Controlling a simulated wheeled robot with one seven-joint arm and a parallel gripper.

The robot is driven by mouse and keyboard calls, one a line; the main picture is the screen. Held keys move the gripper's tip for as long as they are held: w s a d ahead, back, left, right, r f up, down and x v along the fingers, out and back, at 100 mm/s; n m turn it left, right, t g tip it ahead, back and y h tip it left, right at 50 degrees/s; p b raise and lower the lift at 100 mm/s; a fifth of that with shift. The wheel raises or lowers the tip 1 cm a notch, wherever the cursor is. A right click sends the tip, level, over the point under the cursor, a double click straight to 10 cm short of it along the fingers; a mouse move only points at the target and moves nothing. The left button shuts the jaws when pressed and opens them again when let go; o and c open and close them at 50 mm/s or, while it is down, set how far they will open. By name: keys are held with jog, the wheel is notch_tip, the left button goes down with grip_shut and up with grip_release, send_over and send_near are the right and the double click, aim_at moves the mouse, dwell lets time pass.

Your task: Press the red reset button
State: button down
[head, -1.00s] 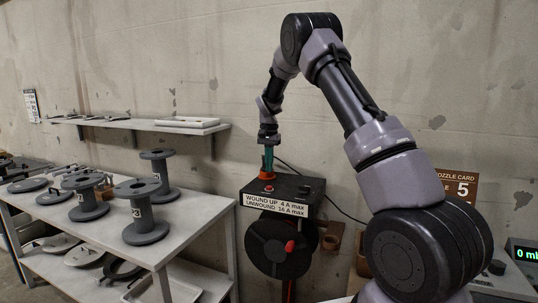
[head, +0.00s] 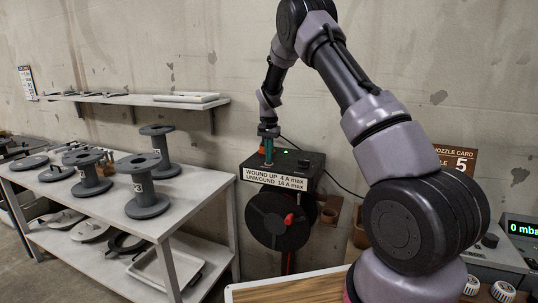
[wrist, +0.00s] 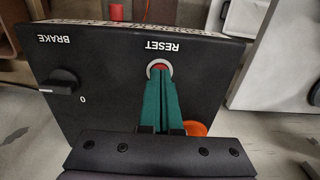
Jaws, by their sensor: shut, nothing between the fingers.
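The red reset button (wrist: 159,67) sits in a pale ring under the word RESET on the black top of the reel box (wrist: 110,100). In the wrist view my gripper (wrist: 160,78) is shut and empty. Its green fingers point down at the button, and their tips overlap its near edge. I cannot tell from this view how far the button is pushed in. In the head view my gripper (head: 268,160) stands upright over the left part of the box top (head: 291,168), and its fingers hide the button there.
A BRAKE knob (wrist: 63,86) is on the same panel, and an orange part (wrist: 197,129) lies beside my fingers. A bench (head: 112,208) with several grey spools stands left. A wall shelf (head: 150,101) is behind.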

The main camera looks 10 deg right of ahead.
jog(key=shift+s+f, duration=0.3)
jog(key=shift+f, duration=0.4)
notch_tip(320, 180, up, 15)
jog(key=shift+w+r, duration=0.2)
jog(key=shift+w, duration=0.15)
jog(key=shift+r, duration=0.1)
jog(key=s+d+r+n+t+y, duration=0.1)
jog(key=s+d+r+t+y, duration=0.2)
jog(key=s+r, duration=1.4)
jog(key=s+d+f+n+t, duration=0.1)
jog(key=s+f+t, duration=0.1)
jog(key=s, duration=2.1)
jog(key=shift+d+n+t+h, duration=0.25)
jog(key=shift+n+t+h, duration=0.15)
jog(key=shift+t, duration=0.5)
